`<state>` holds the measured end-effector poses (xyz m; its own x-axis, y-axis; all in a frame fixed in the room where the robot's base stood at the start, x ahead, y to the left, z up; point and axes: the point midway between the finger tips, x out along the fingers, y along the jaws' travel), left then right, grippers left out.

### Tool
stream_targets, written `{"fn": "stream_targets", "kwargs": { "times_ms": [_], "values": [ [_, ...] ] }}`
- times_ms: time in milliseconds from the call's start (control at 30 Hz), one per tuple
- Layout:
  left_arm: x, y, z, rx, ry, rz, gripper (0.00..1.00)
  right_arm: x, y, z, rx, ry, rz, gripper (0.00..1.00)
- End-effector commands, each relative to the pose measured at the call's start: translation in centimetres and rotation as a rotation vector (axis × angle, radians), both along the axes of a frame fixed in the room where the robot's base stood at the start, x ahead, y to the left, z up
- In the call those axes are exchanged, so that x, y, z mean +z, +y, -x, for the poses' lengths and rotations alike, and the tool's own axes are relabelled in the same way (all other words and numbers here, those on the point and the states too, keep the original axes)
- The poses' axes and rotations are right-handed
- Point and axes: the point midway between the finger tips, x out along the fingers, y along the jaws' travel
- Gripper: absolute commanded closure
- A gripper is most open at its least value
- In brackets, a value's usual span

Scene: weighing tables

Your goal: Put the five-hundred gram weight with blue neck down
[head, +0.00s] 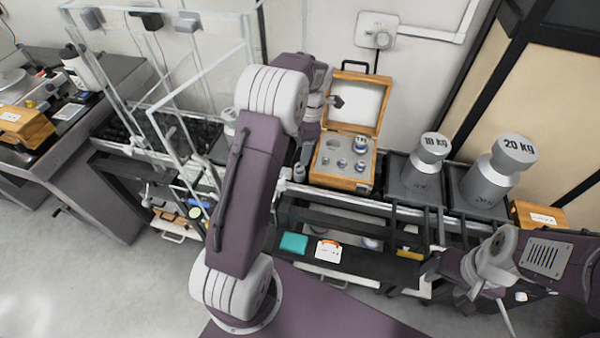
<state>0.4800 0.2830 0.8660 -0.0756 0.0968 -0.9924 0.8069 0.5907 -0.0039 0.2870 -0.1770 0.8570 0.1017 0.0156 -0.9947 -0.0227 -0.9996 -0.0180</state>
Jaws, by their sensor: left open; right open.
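An open wooden weight box (341,183) stands on the middle table with its lid raised. A metal weight that seems to have a blue neck (361,145) sits upright in its back right part. Several smaller weights sit in front of it. My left gripper (336,101) is in front of the lid, above the box and apart from that weight. It is open and I see nothing held in it, though my arm partly hides it. A small grey weight (299,172) stands just left of the box. My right gripper (436,273) is open and low at the right, away from the box.
Large weights marked 10 kg (421,172) and 20 kg (486,183) stand right of the box. A glass-walled frame (190,75) rises at the left. A teal item (293,243) and a white case (328,251) lie on the lower shelf. Another wooden box (540,217) is at the right.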

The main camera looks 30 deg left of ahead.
Motion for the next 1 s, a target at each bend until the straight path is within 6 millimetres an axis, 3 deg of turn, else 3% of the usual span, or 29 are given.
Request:
{"fn": "stream_targets", "kwargs": {
  "times_ms": [300,467,700,1000],
  "values": [
    [-3.6,0.3,0.3,-0.001,0.0,0.001,0.41,-0.6,0.0,0.0,0.0,0.0,0.0,0.48],
    [-4.1,0.3,0.4,-0.002,0.0,0.001,0.41,-0.7,0.0,0.0,0.0,0.0,0.0,0.48],
    [-8.2,0.7,0.8,-0.002,0.0,0.002,0.41,-1.3,0.0,0.0,0.0,0.0,0.0,0.48],
    [-8.9,0.8,0.8,-0.003,-0.002,0.001,0.41,-1.3,0.0,0.0,0.0,0.0,0.0,0.48]
  ]
}}
